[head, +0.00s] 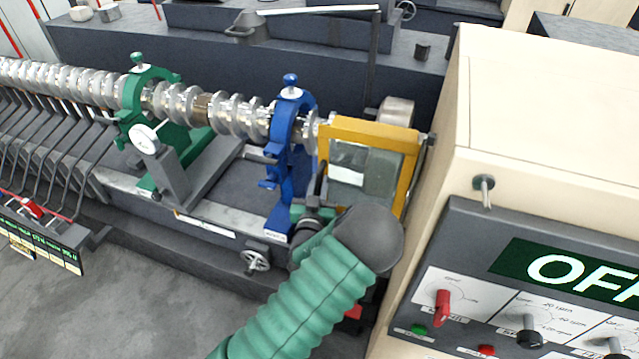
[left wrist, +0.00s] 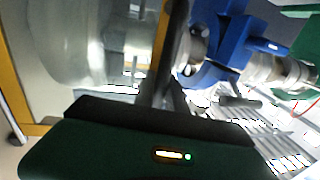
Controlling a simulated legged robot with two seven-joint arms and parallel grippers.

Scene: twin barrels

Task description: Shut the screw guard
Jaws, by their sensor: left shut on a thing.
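The screw guard (head: 348,123) is a yellow frame with a clear pane, at the right end of the long metal screw (head: 232,112). It stands roughly upright in front of the machine's end, and a grey part shows through its pane. My left gripper (head: 317,196) is at the guard's lower left edge, shut on its dark upright handle. In the left wrist view the dark handle (left wrist: 174,45) rises from behind my gripper, with the yellow frame (left wrist: 14,100) at the left. The fingertips are mostly hidden there. My right gripper is not in view.
A blue steady rest (head: 283,160) stands close left of the guard, and a green one (head: 131,105) farther left. A cream cabinet (head: 550,110) with a control panel reading OFF (head: 585,275) stands close on the right. Open floor (head: 130,310) lies at the lower left.

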